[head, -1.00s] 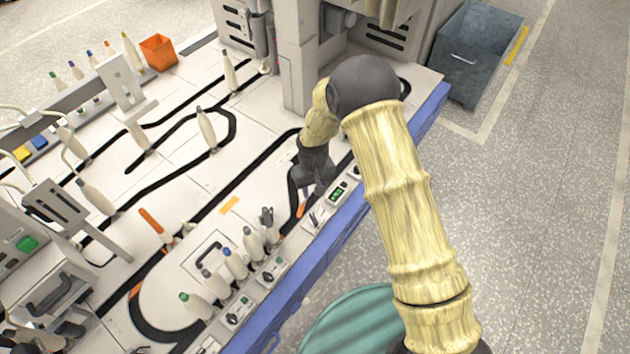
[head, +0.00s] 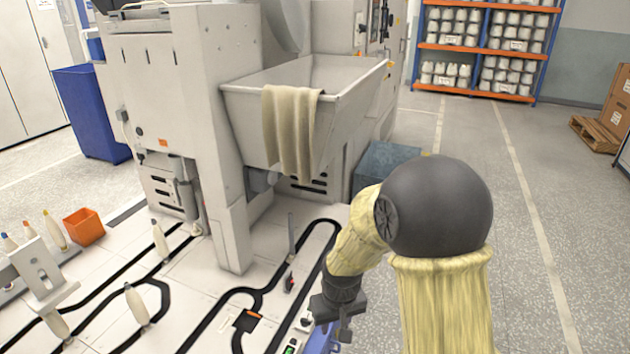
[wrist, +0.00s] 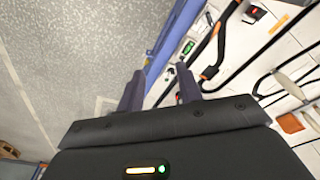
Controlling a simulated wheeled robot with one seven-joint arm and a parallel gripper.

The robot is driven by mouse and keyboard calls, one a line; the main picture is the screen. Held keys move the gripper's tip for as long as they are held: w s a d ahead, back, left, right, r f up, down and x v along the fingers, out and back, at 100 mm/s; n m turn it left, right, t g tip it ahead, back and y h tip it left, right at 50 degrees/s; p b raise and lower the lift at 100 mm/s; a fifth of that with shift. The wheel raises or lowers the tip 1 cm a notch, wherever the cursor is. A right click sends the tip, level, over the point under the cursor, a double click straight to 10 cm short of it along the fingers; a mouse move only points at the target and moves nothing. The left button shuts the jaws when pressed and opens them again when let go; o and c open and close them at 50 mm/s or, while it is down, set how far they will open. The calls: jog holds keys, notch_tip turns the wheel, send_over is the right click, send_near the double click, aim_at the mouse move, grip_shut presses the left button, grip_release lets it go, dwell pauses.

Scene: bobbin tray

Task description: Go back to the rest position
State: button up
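My gripper (head: 343,328) hangs at the lower middle of the head view, over the right edge of the white machine table (head: 268,240). In the wrist view my gripper (wrist: 158,82) has its two dark fingers apart, with nothing between them. The floor and the table's blue edge (wrist: 172,42) show behind and beyond the fingers. My arm, in a yellowish sleeve with a dark round elbow, is bent at the right of the head view.
Bobbins (head: 136,304) stand on the table's left part near an orange box (head: 83,227). A tall machine with a trough (head: 345,85) and a draped cloth (head: 291,130) rises behind. A grey-blue bin (head: 388,163) stands behind my arm.

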jog(key=s+d+r+m+t, duration=0.1)
jog(key=s+d+r+m, duration=0.2)
jog(key=s+d+r, duration=0.6)
jog(key=w+p+v, duration=0.1)
jog(key=p+v, duration=1.2)
jog(key=p, duration=0.1)
jog(key=w+d+p+v, duration=0.1)
jog(key=w+p+v, duration=0.1)
jog(key=p+v, duration=1)
jog(key=shift+w+d+r+p, duration=0.2)
jog(key=shift+r+p, duration=0.6)
jog(key=shift+p, duration=0.3)
jog(key=shift+a, duration=0.1)
